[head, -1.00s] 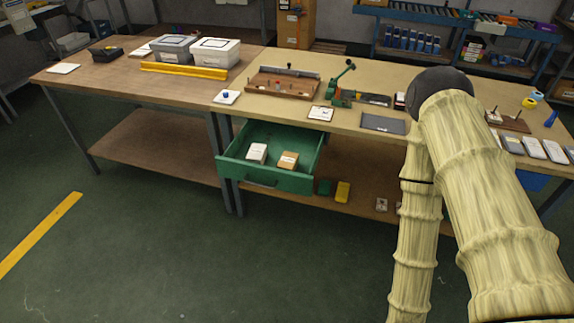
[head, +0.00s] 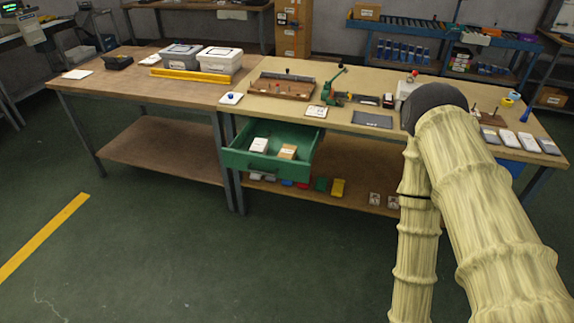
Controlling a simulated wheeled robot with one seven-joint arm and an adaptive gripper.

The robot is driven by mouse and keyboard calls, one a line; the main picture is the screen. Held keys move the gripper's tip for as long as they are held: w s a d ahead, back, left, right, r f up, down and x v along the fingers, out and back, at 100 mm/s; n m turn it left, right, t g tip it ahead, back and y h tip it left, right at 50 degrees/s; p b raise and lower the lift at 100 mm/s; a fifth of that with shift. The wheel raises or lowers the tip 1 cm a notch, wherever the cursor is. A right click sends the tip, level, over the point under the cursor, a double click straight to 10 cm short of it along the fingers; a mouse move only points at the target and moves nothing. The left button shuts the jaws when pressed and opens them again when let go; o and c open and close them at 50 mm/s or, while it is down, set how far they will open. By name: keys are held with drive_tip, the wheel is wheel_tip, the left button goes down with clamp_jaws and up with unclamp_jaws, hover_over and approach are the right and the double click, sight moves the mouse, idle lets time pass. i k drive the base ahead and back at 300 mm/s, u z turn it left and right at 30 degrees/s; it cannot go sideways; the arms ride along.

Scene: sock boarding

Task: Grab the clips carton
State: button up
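An open green drawer (head: 266,164) sticks out from under the light-topped bench. Two small boxes lie in it: a brown carton (head: 287,151) with a pale label on the right, and a white box (head: 259,145) on the left. The labels are too small to read, so I cannot tell for sure which is the clips carton. My arm, in a pale yellow sleeve, fills the right side of the head view. My gripper is not visible, and the drawer is well to the left of my arm.
The bench top (head: 258,108) carries a wooden tray (head: 282,90), a green hand press (head: 334,87) and a dark mat (head: 372,119). A brown table (head: 130,82) with bins adjoins on the left. Coloured items lie on the shelf below the drawer. The floor in front is clear.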

sight(288, 152)
drive_tip(key=z, duration=1.65)
drive_tip(key=i, duration=1.4)
drive_tip(key=u, duration=2.3)
